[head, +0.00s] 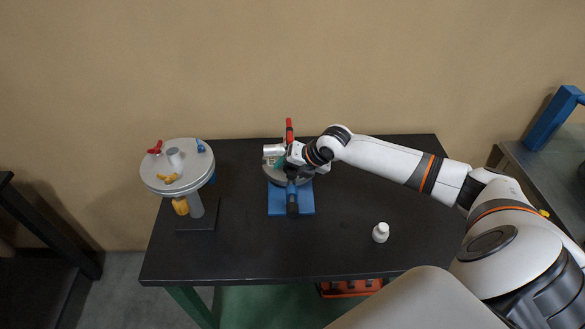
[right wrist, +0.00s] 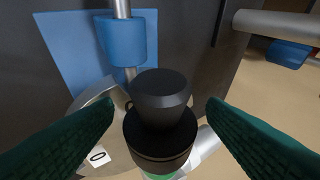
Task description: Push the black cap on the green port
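The black cap (right wrist: 160,110) shows in the right wrist view, with a narrower top over a wider ribbed skirt. A sliver of green (right wrist: 158,177) shows just below it, likely the green port; whether the cap is fully seated I cannot tell. My right gripper (right wrist: 161,106) is open. Its green fingers stand on either side of the cap, with gaps showing. In the head view my right gripper (head: 282,163) is at the grey round fixture on the blue base (head: 306,199), and the cap cannot be made out there. My left gripper is not in view.
A red handle (head: 289,130) and a silver cylinder (head: 273,149) stand close to the right gripper. A round grey stand (head: 155,183) with coloured valves is at left. A white bottle (head: 380,232) stands at front right. The front middle of the dark table (head: 250,250) is clear.

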